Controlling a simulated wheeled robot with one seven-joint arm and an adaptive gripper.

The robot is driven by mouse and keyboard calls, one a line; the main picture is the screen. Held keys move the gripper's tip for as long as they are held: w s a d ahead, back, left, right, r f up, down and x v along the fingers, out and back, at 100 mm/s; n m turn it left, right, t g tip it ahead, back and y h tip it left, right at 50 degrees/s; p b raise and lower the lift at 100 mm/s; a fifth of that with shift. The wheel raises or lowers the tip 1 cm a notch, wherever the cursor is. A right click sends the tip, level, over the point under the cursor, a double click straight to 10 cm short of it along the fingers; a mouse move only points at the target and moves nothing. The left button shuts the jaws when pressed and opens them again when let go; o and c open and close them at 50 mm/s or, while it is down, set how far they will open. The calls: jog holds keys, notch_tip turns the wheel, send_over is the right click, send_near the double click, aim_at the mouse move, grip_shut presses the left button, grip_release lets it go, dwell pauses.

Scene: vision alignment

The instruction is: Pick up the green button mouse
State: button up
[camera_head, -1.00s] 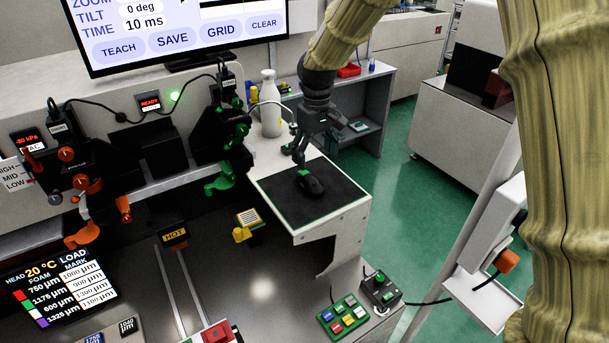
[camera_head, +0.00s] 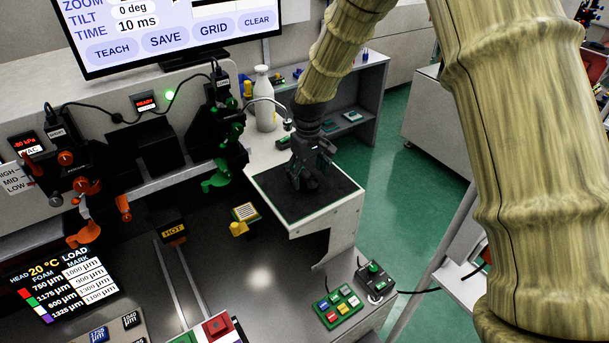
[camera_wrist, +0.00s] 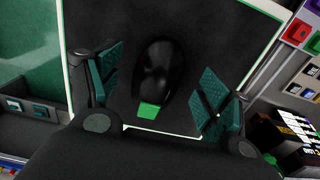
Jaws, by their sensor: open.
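The black mouse with a green button (camera_wrist: 153,75) lies on the dark pad (camera_wrist: 215,40) in the wrist view, its green end (camera_wrist: 148,110) toward my gripper's palm. My gripper (camera_wrist: 160,97) is open, with one green-padded finger on each side of the mouse and a gap on both sides. In the head view my gripper (camera_head: 310,185) points down over the pad (camera_head: 265,190) and hides most or all of the mouse. I cannot tell the exact height of the fingertips above the pad.
A white bottle (camera_head: 264,100) stands behind the pad. Green (camera_head: 222,165) and orange (camera_head: 88,205) fixtures are to the left. A coloured button box (camera_head: 338,308) and a black joystick box (camera_head: 374,280) sit in front. The pad around the mouse is clear.

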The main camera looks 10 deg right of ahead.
jog(key=shift+f, duration=0.9)
jog(key=c, duration=1.1)
jog(key=shift+r, duration=0.15)
jog(key=shift+r+b, duration=0.35)
jog(key=shift+r, duration=0.2)
jog(key=shift+r+b, duration=0.55)
jog(key=shift+r, duration=0.35)
jog(key=s+a+r+b, duration=0.2)
jog(key=s+b, duration=0.3)
jog(key=s, duration=1.1)
jog(key=shift+w+d+f+p, duration=0.3)
jog(key=shift+w+f+p, duration=0.35)
jog(key=shift+w, duration=2.2)
jog(key=shift+w+d+f+p, duration=0.3)
jog(key=shift+w+f+p, duration=0.3)
jog(key=shift+w, duration=2.3)
jog(key=shift+w+d+f+p, duration=0.3)
jog(key=shift+w+f+p, duration=0.35)
jog(key=shift+w, duration=2.2)
